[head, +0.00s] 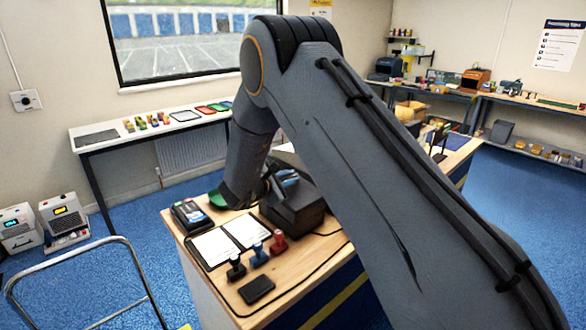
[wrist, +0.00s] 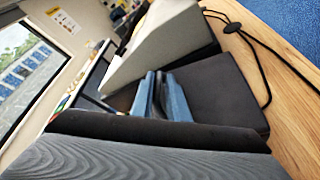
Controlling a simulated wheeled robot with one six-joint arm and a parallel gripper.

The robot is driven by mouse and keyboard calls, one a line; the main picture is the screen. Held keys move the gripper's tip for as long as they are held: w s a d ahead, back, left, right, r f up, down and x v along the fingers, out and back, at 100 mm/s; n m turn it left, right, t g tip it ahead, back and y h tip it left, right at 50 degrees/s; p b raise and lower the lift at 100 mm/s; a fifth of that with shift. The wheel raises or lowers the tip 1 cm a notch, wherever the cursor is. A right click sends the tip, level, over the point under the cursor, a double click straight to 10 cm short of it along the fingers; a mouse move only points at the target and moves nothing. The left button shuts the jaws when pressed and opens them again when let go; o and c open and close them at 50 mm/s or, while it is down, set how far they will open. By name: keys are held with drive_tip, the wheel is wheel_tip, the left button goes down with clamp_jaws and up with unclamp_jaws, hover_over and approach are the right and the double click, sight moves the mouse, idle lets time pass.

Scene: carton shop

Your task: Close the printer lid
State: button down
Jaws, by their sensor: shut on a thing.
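The printer (head: 300,212) is a dark box on the wooden counter, partly hidden behind my arm. My gripper (head: 284,180) is over its back left part, with blue fingertips showing. In the wrist view the blue fingers (wrist: 163,97) are close together, shut at the printer lid; the edge between them is mostly hidden. The dark printer body (wrist: 215,88) lies right beside them. A pale grey sloped panel (wrist: 155,45) stands just beyond the fingers. How far the lid is tilted I cannot tell.
On the counter are a card terminal (head: 192,217), white sheets (head: 215,247), several stamps (head: 257,254) and a black pad (head: 257,290). A black cable (wrist: 262,50) runs beside the printer. A metal rail (head: 75,245) stands at the left front.

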drive_tip(key=shift+w+d+r, duration=0.1)
drive_tip(key=shift+w+r, duration=0.4)
drive_tip(key=c, duration=1.8)
unclamp_jaws()
drive_tip(key=shift+d+f, duration=0.1)
drive_tip(key=shift+c, duration=0.2)
drive_tip(key=shift+w+d+f, duration=0.15)
drive_tip(key=shift+d+f, duration=0.05)
drive_tip(key=shift+d, duration=0.15)
drive_tip(key=shift+s+a, duration=0.35)
drive_tip(key=shift+a, duration=0.25)
drive_tip(key=b+v, duration=0.2)
drive_tip(key=v, duration=0.5)
drive_tip(key=shift+r+b, duration=0.1)
drive_tip(key=shift+b, duration=0.25)
